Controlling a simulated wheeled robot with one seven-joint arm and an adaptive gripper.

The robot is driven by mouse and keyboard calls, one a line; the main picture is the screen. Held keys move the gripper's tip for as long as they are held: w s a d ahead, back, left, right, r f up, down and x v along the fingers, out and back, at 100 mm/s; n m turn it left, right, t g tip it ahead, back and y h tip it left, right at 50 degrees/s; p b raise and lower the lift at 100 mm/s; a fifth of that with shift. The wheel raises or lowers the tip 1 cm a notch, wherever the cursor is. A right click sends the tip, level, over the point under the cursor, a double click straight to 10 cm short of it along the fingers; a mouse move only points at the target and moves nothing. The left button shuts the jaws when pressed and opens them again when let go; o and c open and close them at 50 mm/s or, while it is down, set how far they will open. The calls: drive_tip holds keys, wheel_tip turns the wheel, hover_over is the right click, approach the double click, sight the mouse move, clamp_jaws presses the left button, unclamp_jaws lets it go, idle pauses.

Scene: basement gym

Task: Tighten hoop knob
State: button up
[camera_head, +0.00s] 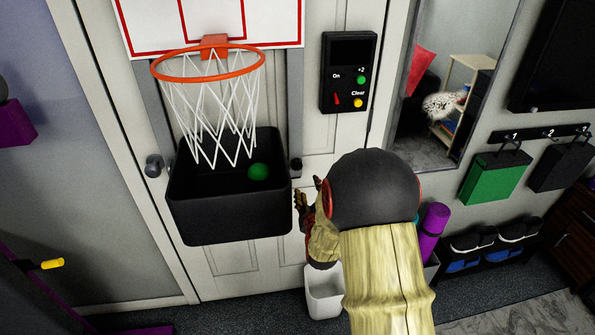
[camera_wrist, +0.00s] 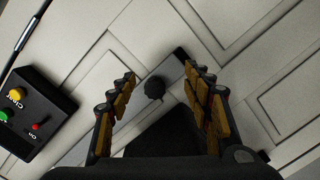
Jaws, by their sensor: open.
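The small black hoop knob (camera_head: 296,164) sits on the grey upright strip by the right rim of the black bin under the hoop (camera_head: 208,63). In the wrist view the knob (camera_wrist: 154,88) shows as a dark round knob on that strip, in the gap between the fingers and ahead of them. My gripper (camera_head: 309,192) is just below and right of the knob in the head view, partly hidden by my arm. In the wrist view my gripper (camera_wrist: 160,74) is open, with a finger on each side and nothing between the pads.
The black bin (camera_head: 230,222) with a green ball (camera_head: 258,172) is close left of my gripper. A control box (camera_head: 348,73) is above right on the white door (camera_head: 300,120). A white bin (camera_head: 323,292) stands below. A round grey knob (camera_head: 153,165) is left.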

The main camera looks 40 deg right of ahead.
sight(297, 167)
drive_tip(key=shift+n+t, duration=0.7)
drive_tip(key=shift+t, duration=0.1)
drive_tip(key=w+r, duration=0.1)
drive_tip(key=w, duration=0.1)
drive_tip(key=w+d+r+b, duration=0.1)
drive_tip(key=w, duration=0.1)
drive_tip(key=w+r+b, duration=0.1)
drive_tip(key=w, duration=0.2)
drive_tip(key=shift+d, duration=0.25)
drive_tip(key=shift+w+d+r, duration=0.1)
drive_tip(key=shift+w+d, duration=0.25)
drive_tip(key=shift+w, duration=0.15)
drive_tip(key=shift+c, duration=0.4)
drive_tip(key=c, duration=1.1)
